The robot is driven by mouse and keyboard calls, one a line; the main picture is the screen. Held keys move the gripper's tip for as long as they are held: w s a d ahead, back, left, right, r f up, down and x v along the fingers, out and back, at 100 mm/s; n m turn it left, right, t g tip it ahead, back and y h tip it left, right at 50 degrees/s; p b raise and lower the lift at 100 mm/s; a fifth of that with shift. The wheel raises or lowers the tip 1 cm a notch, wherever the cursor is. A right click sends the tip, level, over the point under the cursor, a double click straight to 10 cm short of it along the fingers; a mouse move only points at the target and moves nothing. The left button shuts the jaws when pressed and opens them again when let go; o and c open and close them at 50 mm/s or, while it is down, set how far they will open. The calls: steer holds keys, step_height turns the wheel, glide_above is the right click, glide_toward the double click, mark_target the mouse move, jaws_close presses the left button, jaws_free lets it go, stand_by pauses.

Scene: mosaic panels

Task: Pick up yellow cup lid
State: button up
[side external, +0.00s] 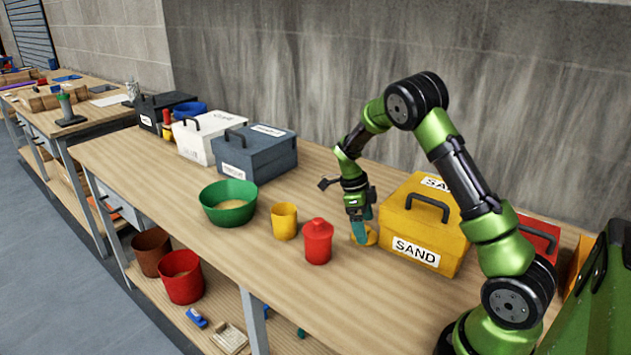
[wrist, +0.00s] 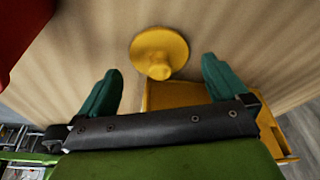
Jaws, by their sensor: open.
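The yellow cup lid (wrist: 158,52) is a round disc with a knob, lying on the wooden table. In the side external view the lid (side external: 371,236) is partly hidden behind my gripper (side external: 360,230). In the wrist view my gripper (wrist: 155,85) is open, its two teal fingers wide apart. The lid shows beyond the fingertips, between their lines, and nothing is held. A yellow cup (side external: 284,221) stands on the table to the left.
A red lidded cup (side external: 317,241) stands close left of my gripper. A yellow SAND box (side external: 425,225) is close on the right. A green bowl (side external: 228,204) and a grey box (side external: 255,155) stand further left. The table's front edge is clear.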

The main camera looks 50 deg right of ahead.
steer(key=shift+x, duration=0.9)
steer(key=shift+c, duration=0.2)
steer(key=c, duration=1)
